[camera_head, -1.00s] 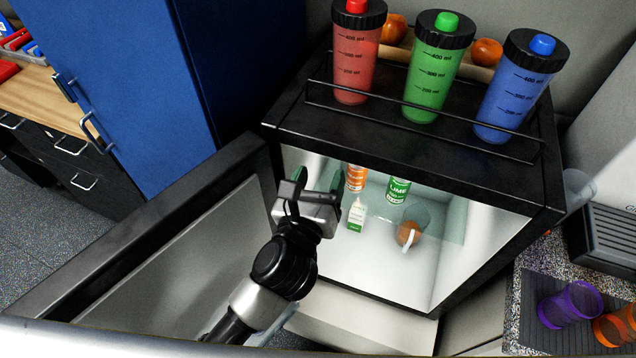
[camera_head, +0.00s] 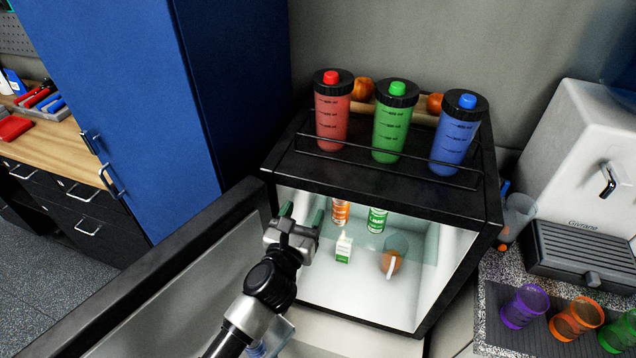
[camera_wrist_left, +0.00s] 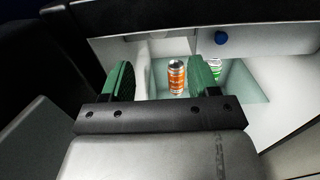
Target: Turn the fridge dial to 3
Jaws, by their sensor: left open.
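The small black fridge (camera_head: 385,186) stands open, its door (camera_head: 190,285) swung out to the left. My left gripper (camera_head: 302,214) is at the left side of the fridge opening. My right gripper is not in view.
Inside the fridge are an orange can (camera_head: 340,212), a green can (camera_head: 377,220), a small carton (camera_head: 343,247) and a jug (camera_head: 393,257). Red (camera_head: 332,112), green (camera_head: 391,125) and blue (camera_head: 455,137) bottles stand on top. A coffee machine (camera_head: 585,165) is at right.

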